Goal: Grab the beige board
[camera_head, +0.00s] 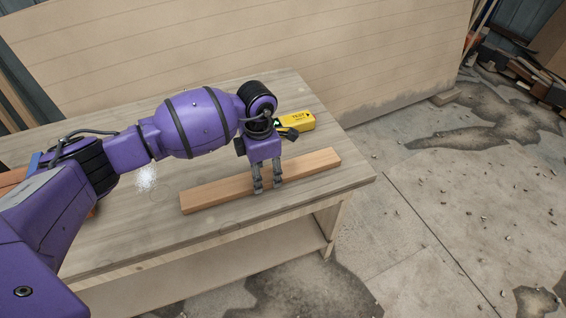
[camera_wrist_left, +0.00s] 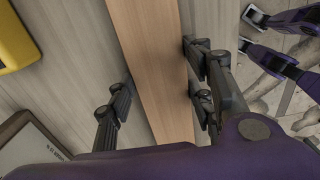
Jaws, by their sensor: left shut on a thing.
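The beige board (camera_head: 215,191) is a long, narrow wooden plank lying on the table, running slantwise along its front part. My left gripper (camera_head: 267,187) reaches down over the board, right of its middle, and is shut on it. In the left wrist view the board (camera_wrist_left: 152,50) runs lengthwise between the fingers of my left gripper (camera_wrist_left: 160,95). The right-hand fingers lie close along one edge; whether the left-hand ones touch the other edge is hard to see. Part of another purple gripper (camera_wrist_left: 275,40), my right one, shows at the upper right of the wrist view, its fingers apart.
The wooden table (camera_head: 345,183) has an open shelf below. A yellow tool (camera_head: 298,121) lies behind my left gripper. A large plank panel (camera_head: 330,55) stands behind the table. Scrap wood (camera_head: 520,70) lies at the back right.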

